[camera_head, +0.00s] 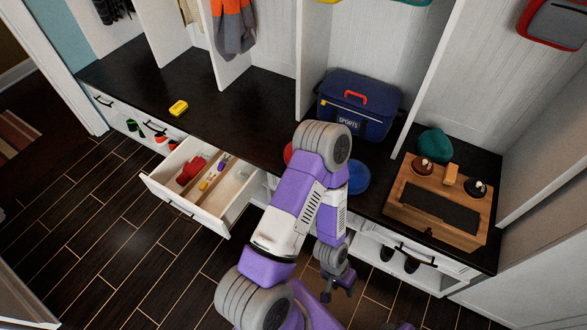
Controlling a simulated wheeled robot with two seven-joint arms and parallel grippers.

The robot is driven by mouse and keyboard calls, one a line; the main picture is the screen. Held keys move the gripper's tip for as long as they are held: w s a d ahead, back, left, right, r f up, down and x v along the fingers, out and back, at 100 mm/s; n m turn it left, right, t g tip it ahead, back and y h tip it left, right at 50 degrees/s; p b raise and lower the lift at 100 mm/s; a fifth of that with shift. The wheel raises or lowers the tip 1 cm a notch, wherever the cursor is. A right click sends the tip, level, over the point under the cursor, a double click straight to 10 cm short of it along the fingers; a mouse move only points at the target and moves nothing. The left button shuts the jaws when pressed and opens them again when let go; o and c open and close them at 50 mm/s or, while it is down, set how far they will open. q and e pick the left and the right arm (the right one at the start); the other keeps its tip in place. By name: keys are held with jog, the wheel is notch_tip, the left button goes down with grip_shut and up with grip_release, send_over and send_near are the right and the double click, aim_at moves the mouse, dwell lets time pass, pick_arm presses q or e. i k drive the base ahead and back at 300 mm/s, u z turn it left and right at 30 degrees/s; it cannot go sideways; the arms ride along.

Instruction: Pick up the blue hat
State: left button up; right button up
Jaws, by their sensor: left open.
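A round blue item (358,178), seemingly the blue hat, lies on the dark bench top just right of my purple and grey left arm, which hides part of it. My left gripper (338,294) is open and empty. It hangs low in front of the bench, below the blue item in the picture and well apart from it. My right gripper is not in view.
A drawer (211,215) with red and other small items stands open at left. A sports bag (358,105) sits behind the blue item. A wooden box (405,208) and a teal hat (434,144) are at right. A yellow item (178,108) lies on the left bench.

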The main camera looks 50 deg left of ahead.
aim_at(361, 175)
jog(key=u, duration=1.65)
jog(key=i, duration=1)
